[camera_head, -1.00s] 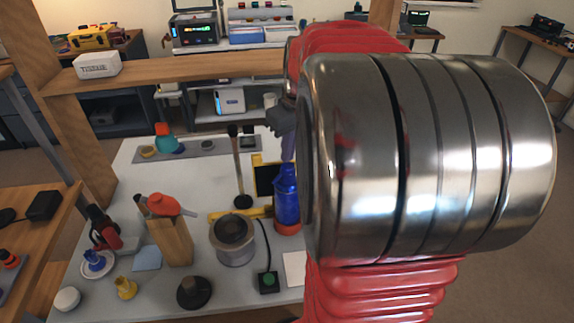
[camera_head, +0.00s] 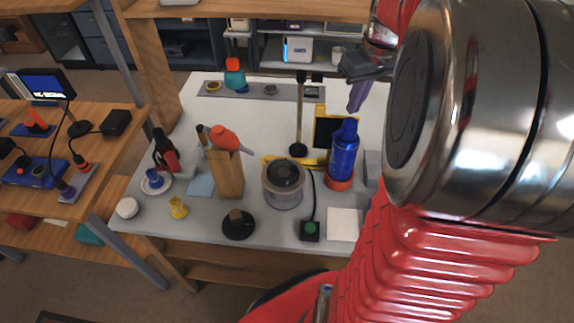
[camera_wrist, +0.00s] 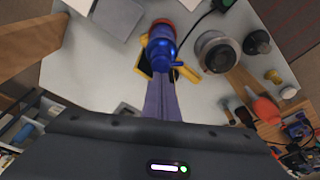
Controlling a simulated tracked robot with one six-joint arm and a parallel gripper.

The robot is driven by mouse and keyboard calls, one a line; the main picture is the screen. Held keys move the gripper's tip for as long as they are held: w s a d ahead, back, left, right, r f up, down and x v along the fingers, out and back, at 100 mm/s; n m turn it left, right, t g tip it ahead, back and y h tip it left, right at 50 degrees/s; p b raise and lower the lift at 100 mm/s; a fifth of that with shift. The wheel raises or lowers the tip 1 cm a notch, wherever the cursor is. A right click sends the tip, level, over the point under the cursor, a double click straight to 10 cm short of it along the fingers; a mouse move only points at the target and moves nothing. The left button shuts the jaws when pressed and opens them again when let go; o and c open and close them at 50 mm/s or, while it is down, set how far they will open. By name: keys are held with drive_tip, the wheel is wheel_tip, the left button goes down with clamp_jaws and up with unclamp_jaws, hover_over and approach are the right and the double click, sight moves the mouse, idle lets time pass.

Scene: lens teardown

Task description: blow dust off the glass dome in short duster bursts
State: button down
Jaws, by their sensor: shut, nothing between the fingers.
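A grey round housing with a dark, glassy domed top (camera_head: 284,177) stands on the table and looks like the glass dome; it also shows in the wrist view (camera_wrist: 215,52). I cannot make out dust on it. A blue canister (camera_head: 343,155), likely the duster, stands upright on a red base to its right; the wrist view shows it from above (camera_wrist: 161,52). My gripper (camera_head: 354,108) is shut and empty, its purple-grey fingers (camera_wrist: 162,85) pointing down above the canister. Whether the fingertips touch the canister's top I cannot tell.
A black box with a green button (camera_head: 309,230) and a cable lies in front. A wooden holder (camera_head: 229,174) with an orange-topped tool stands left of the dome. A yellow-framed dark panel (camera_head: 325,125) is behind the canister. The table's back middle (camera_head: 262,118) is mostly clear.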

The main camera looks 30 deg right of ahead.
wheel_tip(320, 180, up, 5)
idle(0.9)
idle(0.7)
drive_tip(key=s+a+f+t, duration=0.1)
drive_tip(key=s+a, duration=0.2)
drive_tip(key=a, duration=0.6)
drive_tip(key=s+a+f+t, duration=0.1)
drive_tip(key=s+a+f, duration=0.1)
drive_tip(key=a, duration=0.7)
drive_tip(key=s+a+f+t, duration=0.1)
drive_tip(key=s+a+f, duration=0.1)
drive_tip(key=s+a, duration=0.3)
drive_tip(key=shift+a+f+n, duration=0.2)
drive_tip(key=shift+a+n, duration=0.2)
drive_tip(key=shift+a, duration=1.8)
